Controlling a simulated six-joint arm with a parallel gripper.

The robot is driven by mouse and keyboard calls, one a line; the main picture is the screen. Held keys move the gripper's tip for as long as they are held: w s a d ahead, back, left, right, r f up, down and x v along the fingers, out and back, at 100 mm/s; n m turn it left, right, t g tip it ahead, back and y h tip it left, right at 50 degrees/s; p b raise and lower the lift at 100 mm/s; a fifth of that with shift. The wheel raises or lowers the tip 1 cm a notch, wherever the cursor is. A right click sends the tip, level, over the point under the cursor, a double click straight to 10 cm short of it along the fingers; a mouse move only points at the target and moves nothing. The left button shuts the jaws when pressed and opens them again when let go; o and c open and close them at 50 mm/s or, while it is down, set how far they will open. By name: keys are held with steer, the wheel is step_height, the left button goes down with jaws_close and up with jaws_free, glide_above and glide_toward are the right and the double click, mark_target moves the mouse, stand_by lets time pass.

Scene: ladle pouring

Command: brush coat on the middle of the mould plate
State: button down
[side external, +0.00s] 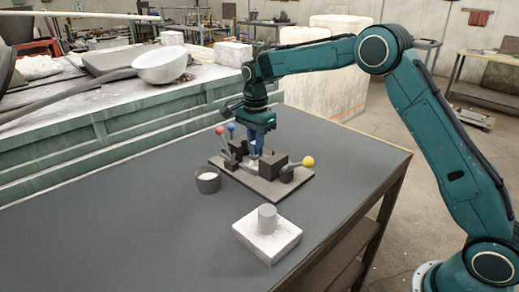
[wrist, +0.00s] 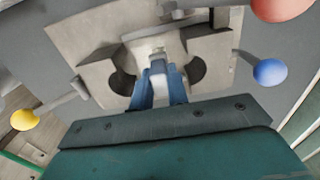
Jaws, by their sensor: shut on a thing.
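The flat mould plate (side external: 240,179) lies on the dark table, with dark blocks and ball-ended levers on it. In the wrist view the plate (wrist: 82,38) shows two dark rounded recesses, one on each side of my fingers. My gripper (side external: 256,150) points down over the middle of the plate, between the blocks. Its blue fingers (wrist: 159,72) are shut on a small pale piece, apparently the brush (wrist: 158,53), mostly hidden by them. I cannot tell whether its tip touches the plate. A dark cup (side external: 208,184) with pale contents stands left of the plate.
A white block (side external: 262,243) with a grey cylinder (side external: 267,217) on it stands at the front. Red (side external: 220,130), blue (side external: 231,127) and yellow (side external: 308,161) lever balls stick up around the plate. The table's left front (side external: 110,235) is clear.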

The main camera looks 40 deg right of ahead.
steer(key=shift+w+f, duration=0.15)
steer(key=shift+w, duration=0.05)
steer(key=shift+s, duration=0.2)
steer(key=shift+s, duration=1.15)
steer(key=shift+w, duration=0.2)
steer(key=shift+w+r, duration=0.2)
steer(key=shift+w, duration=0.95)
steer(key=shift+s, duration=0.25)
steer(key=shift+s, duration=0.95)
